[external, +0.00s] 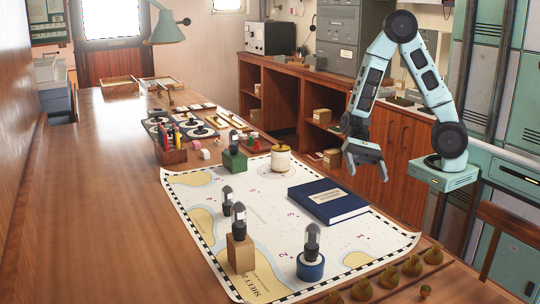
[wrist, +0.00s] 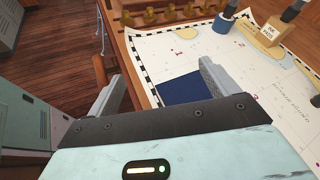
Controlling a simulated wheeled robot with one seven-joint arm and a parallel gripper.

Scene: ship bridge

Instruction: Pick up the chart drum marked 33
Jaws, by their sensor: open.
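I cannot read the number 33 on anything. A cream ribbed drum (external: 281,159) stands upright at the far edge of the chart and may be the chart drum; any marking on it is too small to tell. My gripper (external: 365,164) is open and empty, in the air to the right of the cream drum and beyond the blue book. In the wrist view my gripper (wrist: 160,78) has its fingers wide apart, with floor, table edge and part of the book beyond them. The cream drum is not in the wrist view.
A chart (external: 275,213) lies on the wooden table. On it are a blue book (external: 328,201), a dark-topped piece on a blue round base (external: 311,267), another on a wooden block (external: 240,254) and one on a green block (external: 235,161). Several brass pieces line the near edge. The table's left side is clear.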

